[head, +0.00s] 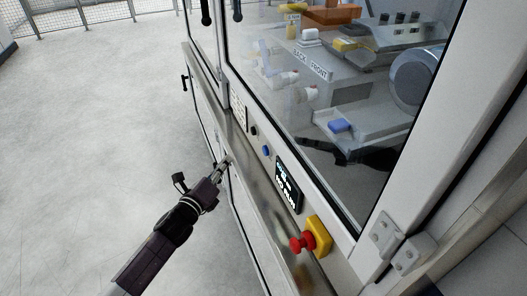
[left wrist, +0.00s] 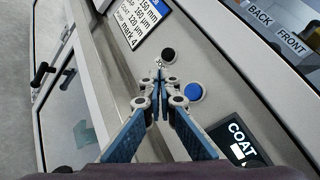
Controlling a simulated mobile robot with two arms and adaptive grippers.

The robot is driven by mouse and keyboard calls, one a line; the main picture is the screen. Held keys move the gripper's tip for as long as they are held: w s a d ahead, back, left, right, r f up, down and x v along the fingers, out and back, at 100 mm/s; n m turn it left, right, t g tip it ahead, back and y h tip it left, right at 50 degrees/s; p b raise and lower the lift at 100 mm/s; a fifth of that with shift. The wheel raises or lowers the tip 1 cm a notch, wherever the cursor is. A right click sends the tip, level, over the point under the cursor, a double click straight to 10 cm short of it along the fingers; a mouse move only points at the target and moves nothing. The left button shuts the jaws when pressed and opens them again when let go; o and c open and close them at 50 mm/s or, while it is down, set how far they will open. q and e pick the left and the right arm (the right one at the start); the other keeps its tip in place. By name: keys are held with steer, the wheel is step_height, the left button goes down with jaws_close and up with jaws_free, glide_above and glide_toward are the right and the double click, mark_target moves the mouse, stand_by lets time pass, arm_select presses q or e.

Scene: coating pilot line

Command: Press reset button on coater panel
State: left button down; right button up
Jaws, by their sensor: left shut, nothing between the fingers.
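The coater panel (head: 271,172) is a metal strip below the window. It carries a black button (head: 253,131) and a blue button (head: 266,151); I cannot read which is reset. In the left wrist view the black button (left wrist: 168,54) lies just beyond my fingertips, and the blue button (left wrist: 193,91) lies to their right. My left gripper (head: 226,162) is shut and empty, in front of the panel. Its fingertips also show in the left wrist view (left wrist: 159,76), close together; contact with the panel cannot be told. My right gripper is not in view.
A lit display (head: 288,186) reads "COAT" in the left wrist view (left wrist: 238,146). A red emergency stop (head: 302,242) on a yellow box (head: 320,236) juts out nearer me. A printed card (left wrist: 140,18) is beyond the black button. Open floor (head: 90,140) lies left.

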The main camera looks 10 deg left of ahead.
mark_target(265, 151)
arm_select(q)
steer(key=w+d+b, duration=0.2)
steer(key=w+d, duration=0.3)
steer(key=d, duration=0.2)
steer(key=shift+d, duration=0.15)
stand_by(1.4)
steer(key=shift+d, duration=0.15)
steer(key=shift+w+d, duration=0.2)
steer(key=shift+w+d+b, duration=0.25)
steer(key=shift+d+b, duration=0.1)
steer(key=shift+d, duration=0.1)
stand_by(0.8)
steer(key=shift+a, duration=0.1)
steer(key=shift+s+a+p, duration=0.4)
steer(key=shift+s+a, duration=0.1)
steer(key=shift+a, duration=0.15)
stand_by(0.3)
